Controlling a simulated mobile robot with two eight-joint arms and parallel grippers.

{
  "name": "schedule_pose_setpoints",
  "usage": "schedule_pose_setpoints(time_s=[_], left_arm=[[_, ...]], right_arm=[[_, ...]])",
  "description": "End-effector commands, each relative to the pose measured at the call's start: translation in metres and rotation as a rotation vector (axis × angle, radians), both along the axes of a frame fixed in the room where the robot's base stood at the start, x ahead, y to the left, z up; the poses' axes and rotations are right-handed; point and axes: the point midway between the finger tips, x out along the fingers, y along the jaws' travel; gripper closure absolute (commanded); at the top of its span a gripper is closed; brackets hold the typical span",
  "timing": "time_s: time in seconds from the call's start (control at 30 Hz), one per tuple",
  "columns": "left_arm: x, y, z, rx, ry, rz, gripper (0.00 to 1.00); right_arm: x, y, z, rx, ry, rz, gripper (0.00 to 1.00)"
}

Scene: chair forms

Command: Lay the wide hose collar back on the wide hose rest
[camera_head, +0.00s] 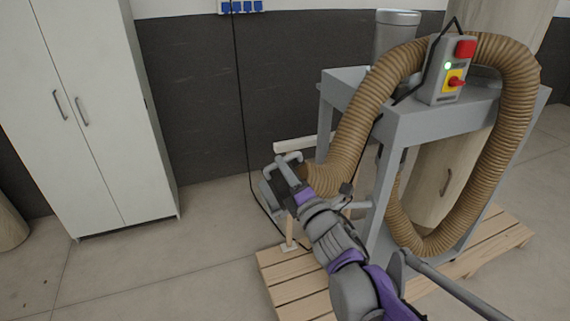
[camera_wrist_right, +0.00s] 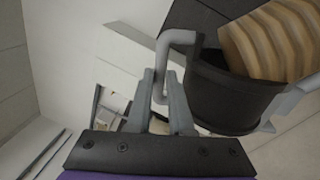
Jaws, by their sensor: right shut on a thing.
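The wide hose collar (camera_wrist_right: 228,98) is a dark cylinder on the end of the ribbed brown hose (camera_head: 357,125), with a grey bent handle (camera_wrist_right: 172,42). My right gripper (camera_head: 292,178) is shut on that handle; in the right wrist view its fingers (camera_wrist_right: 160,88) close around the handle beside the collar. In the head view the collar is partly hidden by my gripper. A pale bar (camera_head: 300,144) on a slim post stands just behind the collar, seemingly the wide hose rest; its lower part is partly hidden. I cannot tell whether collar and rest touch. My left gripper is out of view.
A grey machine frame (camera_head: 430,122) carries a control box (camera_head: 441,84) with a red button and a green light. It stands on a wooden pallet (camera_head: 505,228). A white cabinet (camera_head: 75,105) is at the left. The floor between is clear.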

Motion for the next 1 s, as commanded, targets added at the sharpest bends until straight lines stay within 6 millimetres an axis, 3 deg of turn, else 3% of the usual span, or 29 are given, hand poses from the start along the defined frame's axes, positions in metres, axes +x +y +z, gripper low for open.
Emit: schedule_pose_setpoints(time_s=[0.03,0.5,1.0], left_arm=[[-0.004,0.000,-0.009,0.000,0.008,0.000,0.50],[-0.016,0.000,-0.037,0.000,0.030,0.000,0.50],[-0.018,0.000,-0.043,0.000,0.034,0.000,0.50]], right_arm=[[0.000,-0.002,-0.015,-0.004,0.012,-0.009,1.00],[0.000,-0.002,-0.055,-0.003,0.008,-0.008,1.00],[0.001,-0.002,-0.065,-0.004,0.006,-0.007,1.00]])
